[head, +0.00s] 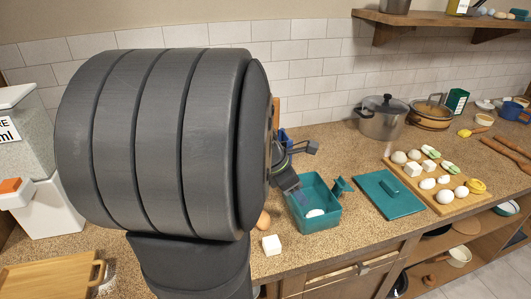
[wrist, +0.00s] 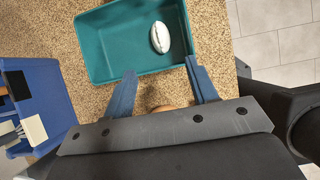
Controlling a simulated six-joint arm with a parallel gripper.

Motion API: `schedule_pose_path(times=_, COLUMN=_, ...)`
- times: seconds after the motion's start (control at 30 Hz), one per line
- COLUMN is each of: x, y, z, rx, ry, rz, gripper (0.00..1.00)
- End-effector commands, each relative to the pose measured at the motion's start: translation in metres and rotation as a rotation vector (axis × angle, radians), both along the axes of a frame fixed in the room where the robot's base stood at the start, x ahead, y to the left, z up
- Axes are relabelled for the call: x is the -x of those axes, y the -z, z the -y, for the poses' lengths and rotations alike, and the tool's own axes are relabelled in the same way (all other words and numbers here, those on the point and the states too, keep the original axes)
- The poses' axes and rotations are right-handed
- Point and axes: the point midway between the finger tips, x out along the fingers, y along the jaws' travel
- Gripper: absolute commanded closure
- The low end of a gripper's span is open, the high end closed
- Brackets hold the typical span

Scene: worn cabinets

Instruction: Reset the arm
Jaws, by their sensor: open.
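My gripper (wrist: 160,66) is open, with its two blue fingers spread apart and nothing between the tips. In the wrist view the fingertips are at the near edge of a teal open box (wrist: 92,50). A white oval item with a dark line (wrist: 160,37) lies in the box. In the head view my gripper (head: 291,184) is just left of the teal box (head: 318,224), partly hidden behind my large dark arm link. The white item (head: 315,213) shows inside the box there.
A brown egg (head: 263,220) and a white cube (head: 271,245) lie on the counter near my arm. A teal lid (head: 388,196), a board of eggs and cubes (head: 443,207) and a steel pot (head: 382,122) are right. A blue caddy (wrist: 38,75) stands left in the wrist view.

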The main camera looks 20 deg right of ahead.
Motion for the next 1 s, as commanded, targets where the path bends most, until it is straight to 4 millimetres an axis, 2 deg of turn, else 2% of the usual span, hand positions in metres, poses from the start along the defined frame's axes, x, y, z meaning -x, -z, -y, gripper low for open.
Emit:
schedule_pose_path(times=0.7, x=0.0, y=0.105, z=0.058, rx=-0.002, ry=0.0, rz=-0.004, gripper=0.47)
schedule_pose_path(times=0.73, x=0.0, y=0.106, z=0.059, rx=-0.001, ry=0.001, rz=-0.002, gripper=0.47)
schedule_pose_path(times=0.8, x=-0.001, y=0.091, z=0.059, rx=0.002, ry=0.002, rz=0.005, gripper=0.47)
schedule_pose_path(times=0.87, x=-0.001, y=0.084, z=0.059, rx=0.002, ry=0.0, rz=0.004, gripper=0.47)
schedule_pose_path(times=1.0, x=-0.001, y=0.076, z=0.058, rx=0.0, ry=0.001, rz=0.0, gripper=0.47)
